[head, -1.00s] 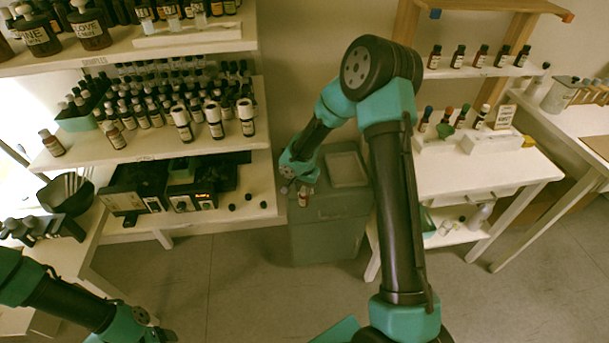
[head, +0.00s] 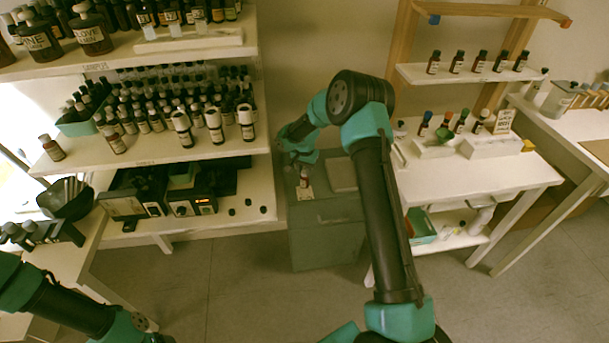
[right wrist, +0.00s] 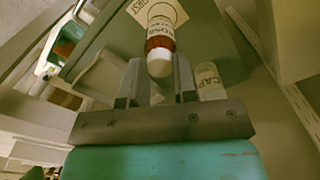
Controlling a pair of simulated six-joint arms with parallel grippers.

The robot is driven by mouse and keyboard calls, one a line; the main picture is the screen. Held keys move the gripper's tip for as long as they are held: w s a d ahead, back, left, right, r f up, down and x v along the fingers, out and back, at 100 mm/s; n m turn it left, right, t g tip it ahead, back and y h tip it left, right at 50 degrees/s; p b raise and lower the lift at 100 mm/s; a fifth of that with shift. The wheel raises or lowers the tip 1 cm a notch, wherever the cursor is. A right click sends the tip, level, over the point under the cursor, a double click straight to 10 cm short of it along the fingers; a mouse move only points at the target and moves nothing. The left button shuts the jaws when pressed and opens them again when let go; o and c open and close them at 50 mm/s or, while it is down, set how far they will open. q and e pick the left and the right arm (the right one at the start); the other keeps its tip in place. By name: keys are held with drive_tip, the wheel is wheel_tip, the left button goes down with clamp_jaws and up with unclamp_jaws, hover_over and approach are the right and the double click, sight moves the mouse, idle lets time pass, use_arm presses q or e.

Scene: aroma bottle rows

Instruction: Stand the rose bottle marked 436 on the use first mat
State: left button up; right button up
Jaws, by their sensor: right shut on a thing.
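The rose bottle (head: 304,176) is small and reddish brown with a pale label. In the right wrist view it shows a white cap and an amber body (right wrist: 159,42); I cannot read the number. My right gripper (head: 303,163) is shut on it, with the fingers (right wrist: 159,82) on either side near the cap. The cream use first mat (head: 304,193) lies on the grey cabinet top, under or just behind the bottle; part of its lettering shows in the right wrist view (right wrist: 172,10). I cannot tell whether bottle and mat touch. My left gripper is out of view.
The grey cabinet (head: 325,212) has a shallow tray (head: 341,174) right of the mat. A crowded bottle shelf (head: 200,150) stands close on the left. A white table (head: 480,180) with bottles and a green funnel (head: 443,133) stands on the right.

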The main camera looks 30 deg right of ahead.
drive_tip(key=shift+w+d, duration=0.15)
drive_tip(key=shift+w, duration=0.1)
drive_tip(key=shift+f, duration=1.75)
drive_tip(key=shift+f, duration=0.1)
drive_tip(key=o, duration=0.9)
wheel_tip(320, 180, up, 12)
drive_tip(key=shift+r, duration=0.1)
